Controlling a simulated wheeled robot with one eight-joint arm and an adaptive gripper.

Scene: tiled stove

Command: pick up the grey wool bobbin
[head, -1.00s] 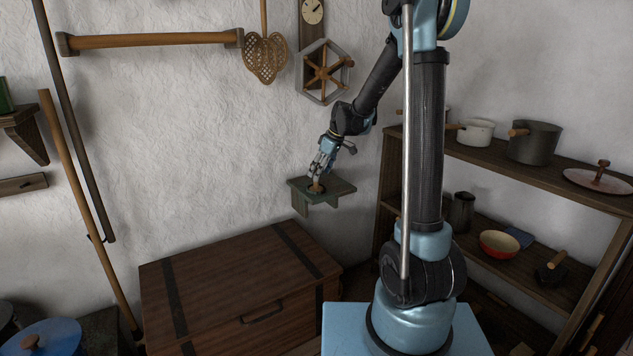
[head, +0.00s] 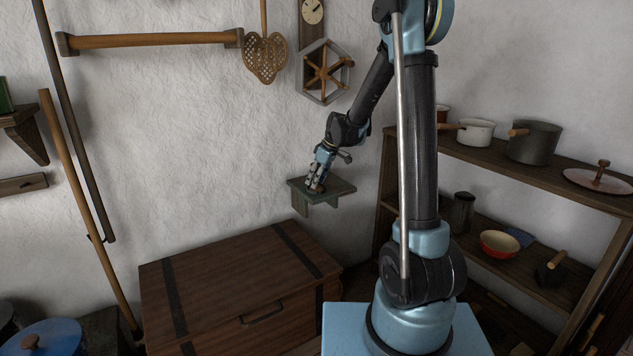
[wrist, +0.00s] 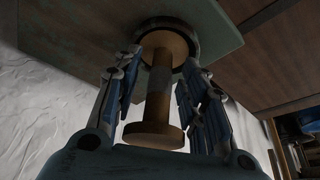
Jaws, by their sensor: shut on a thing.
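The bobbin (wrist: 157,108) is a wooden spool with a round flange at each end and a greyish band round its middle. In the wrist view it stands between the fingers of my gripper (wrist: 162,78), which are shut on it. Its far flange lies inside a dark round rim (wrist: 197,42) on the small green wall shelf (wrist: 75,60). I cannot tell whether it touches the shelf. In the head view my gripper (head: 316,187) is low over this shelf (head: 340,187), and its fingers mostly hide the bobbin.
A wooden chest (head: 225,275) stands below the small shelf. A rack (head: 545,172) with pots stands to the right. A hexagonal wooden frame (head: 323,72) and a heart-shaped beater (head: 264,56) hang on the wall above. The space left of the small shelf is clear.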

